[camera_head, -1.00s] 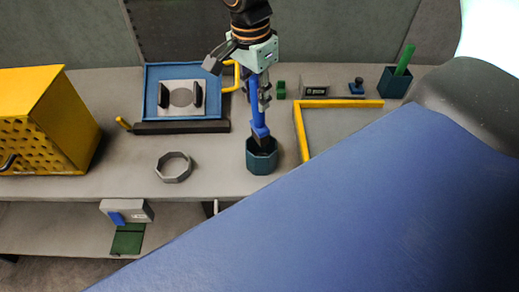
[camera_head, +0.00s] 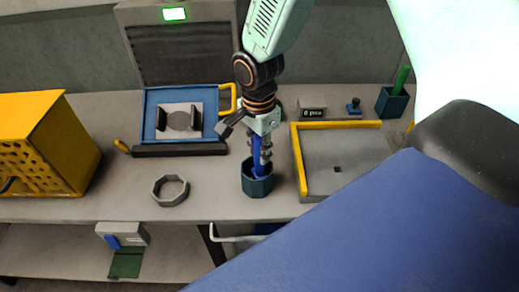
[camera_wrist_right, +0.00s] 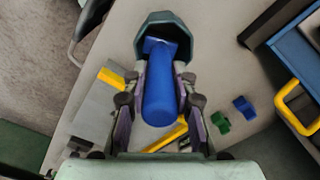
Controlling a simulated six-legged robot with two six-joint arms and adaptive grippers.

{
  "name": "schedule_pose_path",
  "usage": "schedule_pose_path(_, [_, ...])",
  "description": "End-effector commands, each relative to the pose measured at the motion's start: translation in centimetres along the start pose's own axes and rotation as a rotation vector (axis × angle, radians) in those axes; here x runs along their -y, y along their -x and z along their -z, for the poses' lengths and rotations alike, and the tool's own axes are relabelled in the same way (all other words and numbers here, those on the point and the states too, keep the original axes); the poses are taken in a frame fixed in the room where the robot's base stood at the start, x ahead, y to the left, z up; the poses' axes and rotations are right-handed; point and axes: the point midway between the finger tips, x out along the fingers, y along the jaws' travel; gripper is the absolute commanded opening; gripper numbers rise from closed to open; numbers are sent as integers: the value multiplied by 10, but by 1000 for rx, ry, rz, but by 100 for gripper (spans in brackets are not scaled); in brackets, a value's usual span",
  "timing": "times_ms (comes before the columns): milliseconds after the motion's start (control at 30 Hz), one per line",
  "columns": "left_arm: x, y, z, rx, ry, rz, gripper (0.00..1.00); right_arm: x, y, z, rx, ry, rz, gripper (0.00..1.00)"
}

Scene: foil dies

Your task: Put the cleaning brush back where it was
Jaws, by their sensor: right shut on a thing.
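The cleaning brush has a blue handle (camera_head: 258,171), which shows large in the right wrist view (camera_wrist_right: 160,90). My right gripper (camera_head: 262,160) is shut on this handle, with a finger on each side of it in the wrist view (camera_wrist_right: 160,112). The brush's lower end is inside a dark teal octagonal cup (camera_head: 257,187) on the bench; its bristles are hidden by the cup wall. The cup also shows at the top of the wrist view (camera_wrist_right: 172,22). My left gripper is not in view.
A grey octagonal ring (camera_head: 171,191) lies left of the cup. A yellow-edged tray (camera_head: 345,160) is close on the right. A blue press-like fixture (camera_head: 152,115) stands behind, a yellow perforated box (camera_head: 45,145) at far left. A teal holder with a green stick (camera_head: 391,103) is back right.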

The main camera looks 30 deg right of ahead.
Motion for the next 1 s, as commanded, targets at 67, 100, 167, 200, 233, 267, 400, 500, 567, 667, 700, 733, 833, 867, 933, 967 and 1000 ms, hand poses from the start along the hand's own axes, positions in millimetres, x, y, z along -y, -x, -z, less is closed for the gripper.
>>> schedule_pose_path(67, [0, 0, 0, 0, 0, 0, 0, 0, -4, 0, -1, 1, 1, 0])
schedule_pose_path(100, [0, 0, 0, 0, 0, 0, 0, 0, -5, 0, -1, 1, 1, 0])
schedule_pose_path(167, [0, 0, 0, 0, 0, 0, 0, 1, -5, 0, -1, 1, 2, 0])
schedule_pose_path(200, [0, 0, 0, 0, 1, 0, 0, 1, -4, 0, -1, 1, 2, 0])
schedule_pose_path(233, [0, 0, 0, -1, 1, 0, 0, 1, -4, 0, -1, 1, 2, 0])
schedule_pose_path(267, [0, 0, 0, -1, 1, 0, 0, 1, -4, 0, -1, 1, 1, 0])
schedule_pose_path(400, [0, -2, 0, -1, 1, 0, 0, 0, -7, 0, -1, 1, 0, 0])
schedule_pose_path(500, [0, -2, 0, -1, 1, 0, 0, 0, -8, 0, -1, 1, 0, 32])
schedule_pose_path(567, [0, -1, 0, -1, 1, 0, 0, 0, -7, 0, -1, 1, 0, 37])
schedule_pose_path(667, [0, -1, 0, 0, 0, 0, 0, 0, -7, 0, -1, 1, 0, 45])
schedule_pose_path(700, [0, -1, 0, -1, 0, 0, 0, 0, -7, 0, -1, 1, 0, 49])
schedule_pose_path(733, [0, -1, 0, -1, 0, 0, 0, 0, -7, 0, -1, 1, 0, 49])
schedule_pose_path(833, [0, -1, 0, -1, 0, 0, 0, 0, -7, 0, -1, 1, 0, 49])
schedule_pose_path(867, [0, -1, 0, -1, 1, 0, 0, 0, -7, 0, -1, 1, 0, 49])
schedule_pose_path(933, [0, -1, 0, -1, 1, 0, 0, 0, -7, 0, -1, 1, 0, 49])
schedule_pose_path(967, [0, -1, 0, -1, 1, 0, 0, 0, -7, 0, -1, 1, 0, 49])
schedule_pose_path(1000, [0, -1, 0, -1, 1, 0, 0, 0, -6, 0, -1, 1, 1, 49])
